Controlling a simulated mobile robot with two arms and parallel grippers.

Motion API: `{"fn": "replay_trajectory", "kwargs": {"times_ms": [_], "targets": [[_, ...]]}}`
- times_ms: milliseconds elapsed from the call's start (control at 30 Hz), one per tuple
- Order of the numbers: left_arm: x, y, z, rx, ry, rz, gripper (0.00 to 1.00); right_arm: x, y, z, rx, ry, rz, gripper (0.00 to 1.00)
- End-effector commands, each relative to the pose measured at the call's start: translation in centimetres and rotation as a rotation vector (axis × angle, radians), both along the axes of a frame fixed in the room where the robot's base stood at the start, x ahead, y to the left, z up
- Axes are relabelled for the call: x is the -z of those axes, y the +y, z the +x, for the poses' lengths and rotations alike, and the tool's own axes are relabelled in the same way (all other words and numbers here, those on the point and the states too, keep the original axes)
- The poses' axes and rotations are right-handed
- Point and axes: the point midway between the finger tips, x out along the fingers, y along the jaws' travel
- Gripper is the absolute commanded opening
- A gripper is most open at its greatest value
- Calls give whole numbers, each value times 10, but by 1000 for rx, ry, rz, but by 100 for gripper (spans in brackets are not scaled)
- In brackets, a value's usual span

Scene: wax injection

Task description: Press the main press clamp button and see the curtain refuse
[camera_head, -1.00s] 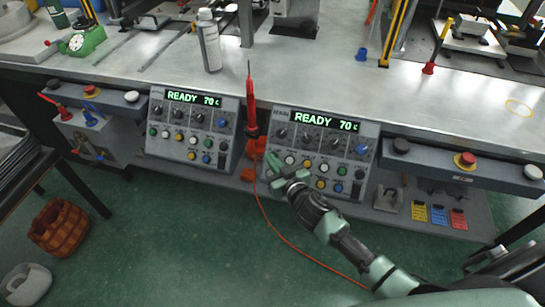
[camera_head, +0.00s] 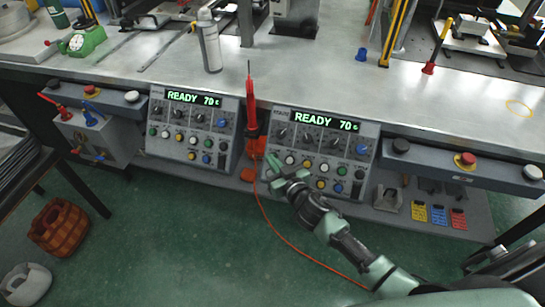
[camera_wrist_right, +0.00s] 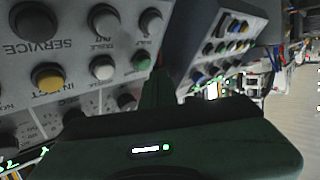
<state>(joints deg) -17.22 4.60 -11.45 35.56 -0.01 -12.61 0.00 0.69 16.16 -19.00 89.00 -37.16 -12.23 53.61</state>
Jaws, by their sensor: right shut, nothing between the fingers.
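The right control panel (camera_head: 348,140) shows READY 70 °C in green and carries dark knobs and several coloured buttons. Which button is the clamp button I cannot read. My right gripper (camera_head: 270,164) is shut and empty, at the lower left edge of this panel, beside its button rows. In the right wrist view the panel (camera_wrist_right: 85,60) appears upside down, with SERVICE and INJECT labels and a yellow button (camera_wrist_right: 49,76). A green button (camera_wrist_right: 140,63) is near the dark green gripper body. Contact with a button cannot be told. My left gripper is not in view.
A second control panel (camera_head: 191,125) also reads READY 70 °C. A red probe (camera_head: 251,105) with an orange cable stands between the panels. A red button (camera_head: 465,159) sits on the right-hand bar. Yellow posts (camera_head: 394,35) rise at the back. A spray can (camera_head: 210,45) stands on the bench.

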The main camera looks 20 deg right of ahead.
Motion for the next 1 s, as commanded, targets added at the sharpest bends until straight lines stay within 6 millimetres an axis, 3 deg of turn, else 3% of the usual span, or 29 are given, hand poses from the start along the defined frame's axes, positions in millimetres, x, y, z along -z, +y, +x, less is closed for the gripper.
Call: {"fn": "replay_trajectory", "kwargs": {"times_ms": [1000], "targets": [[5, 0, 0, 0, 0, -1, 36, 7, -5, 7, 0, 0, 0, 0]]}}
